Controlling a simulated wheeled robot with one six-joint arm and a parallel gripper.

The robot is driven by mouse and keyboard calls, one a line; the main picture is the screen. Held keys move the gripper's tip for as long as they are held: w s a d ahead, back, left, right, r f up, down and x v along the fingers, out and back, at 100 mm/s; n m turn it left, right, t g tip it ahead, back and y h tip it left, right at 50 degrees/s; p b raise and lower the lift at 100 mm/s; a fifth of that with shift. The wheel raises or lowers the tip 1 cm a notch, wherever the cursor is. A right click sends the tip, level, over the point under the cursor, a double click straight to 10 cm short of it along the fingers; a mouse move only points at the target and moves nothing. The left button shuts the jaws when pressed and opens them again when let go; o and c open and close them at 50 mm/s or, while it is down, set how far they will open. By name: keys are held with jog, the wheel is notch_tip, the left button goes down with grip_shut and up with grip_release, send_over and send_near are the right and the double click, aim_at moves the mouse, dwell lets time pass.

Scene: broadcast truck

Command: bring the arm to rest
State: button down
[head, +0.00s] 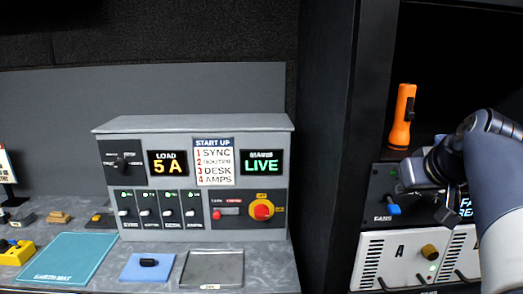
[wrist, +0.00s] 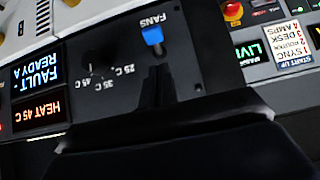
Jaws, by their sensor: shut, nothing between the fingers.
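My arm (head: 495,170) reaches in from the right in the head view. My gripper (head: 452,208) is in front of the rack panel, right of the blue fans switch (head: 393,210), with its fingertips hard to make out. In the wrist view my gripper's dark fingers (wrist: 158,80) are together with nothing between them. They point toward the fans panel (wrist: 125,55), just below the blue switch in the picture. A gap or contact between fingertips and panel cannot be told.
An orange flashlight (head: 402,115) stands on the rack by my arm. Below are white amplifier units (head: 385,262) with a brass knob (head: 429,252). A desk console (head: 195,180) reads LOAD 5 A and LIVE. A temperature dial (wrist: 97,66) and a HEAT 45 C display (wrist: 42,113) are near my fingers.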

jog(key=w+g+p, duration=0.1)
jog(key=p, duration=0.2)
jog(key=w+r+g+p, duration=0.1)
jog(key=g+p, duration=0.1)
jog(key=p, duration=0.2)
jog(key=shift+r+g, duration=0.15)
jog(key=shift+g, duration=0.15)
jog(key=shift+w+r, duration=0.3)
jog(key=shift+r, duration=0.9)
jog(key=s+a+r, duration=0.1)
jog(key=s+r, duration=0.4)
jog(key=r, duration=0.1)
jog(key=shift+s+b, duration=0.3)
jog(key=shift+b, duration=0.05)
jog(key=shift+a, duration=0.1)
